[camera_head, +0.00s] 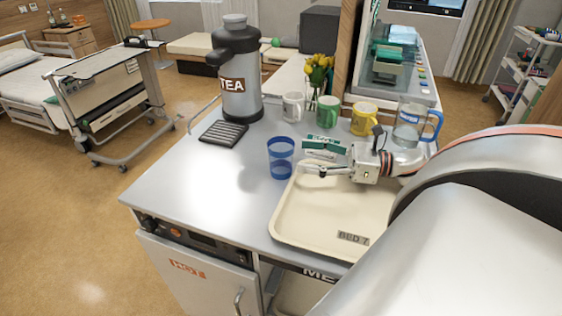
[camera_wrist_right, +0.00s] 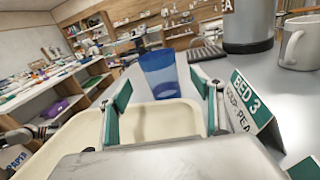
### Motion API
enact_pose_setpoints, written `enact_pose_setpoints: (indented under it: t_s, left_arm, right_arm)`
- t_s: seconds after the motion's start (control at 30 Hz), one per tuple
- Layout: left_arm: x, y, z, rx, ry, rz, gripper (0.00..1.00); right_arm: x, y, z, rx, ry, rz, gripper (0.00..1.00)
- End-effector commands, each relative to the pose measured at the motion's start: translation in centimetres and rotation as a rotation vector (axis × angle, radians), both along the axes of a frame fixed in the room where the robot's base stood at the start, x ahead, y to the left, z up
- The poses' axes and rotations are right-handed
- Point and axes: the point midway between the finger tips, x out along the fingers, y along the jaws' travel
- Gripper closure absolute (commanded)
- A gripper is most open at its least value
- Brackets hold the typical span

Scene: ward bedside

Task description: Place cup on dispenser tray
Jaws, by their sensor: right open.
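A blue see-through cup (camera_head: 281,158) stands upright on the grey cart top, beside the upper left corner of the cream tray. My right gripper (camera_head: 305,168) is low over that tray's far end, pointing left at the cup. In the right wrist view the cup (camera_wrist_right: 160,75) shows in the gap between the open, empty fingers (camera_wrist_right: 160,100), a little beyond their tips. The black slatted dispenser tray (camera_head: 223,133) lies empty in front of the TEA dispenser (camera_head: 236,75). It also shows in the right wrist view (camera_wrist_right: 205,52). My left gripper is not in view.
The cream tray (camera_head: 300,222) is labelled BED 7. A green and white BED 3 card (camera_wrist_right: 248,100) stands close beside one finger. White (camera_head: 293,106), green (camera_head: 327,111) and yellow (camera_head: 364,118) mugs and a clear jug (camera_head: 408,125) stand behind. The cart top left of the cup is clear.

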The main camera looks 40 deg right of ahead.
Motion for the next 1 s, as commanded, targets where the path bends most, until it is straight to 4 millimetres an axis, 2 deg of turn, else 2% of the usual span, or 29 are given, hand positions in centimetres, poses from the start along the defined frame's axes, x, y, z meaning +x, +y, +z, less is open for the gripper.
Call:
enact_pose_setpoints:
  t_s: [0.03,0.27,0.6,0.9,0.93,1.0]
  left_arm:
    - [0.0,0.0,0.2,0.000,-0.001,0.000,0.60]
    - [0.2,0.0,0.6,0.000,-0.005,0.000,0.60]
    - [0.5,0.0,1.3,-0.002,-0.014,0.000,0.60]
    - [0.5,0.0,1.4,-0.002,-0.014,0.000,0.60]
    - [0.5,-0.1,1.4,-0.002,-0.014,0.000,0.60]
    - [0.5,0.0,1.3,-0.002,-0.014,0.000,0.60]
  right_arm:
    - [0.6,0.7,0.3,0.001,-0.003,0.009,0.34]
    - [1.8,1.6,0.3,0.002,0.000,0.006,0.34]
    - [5.2,4.2,0.4,0.000,-0.002,0.006,0.34]
    - [5.6,4.5,0.2,0.002,0.001,0.005,0.34]
    - [5.6,4.5,0.2,0.001,0.000,0.005,0.37]
    - [5.6,4.5,0.2,0.001,0.000,0.005,0.55]
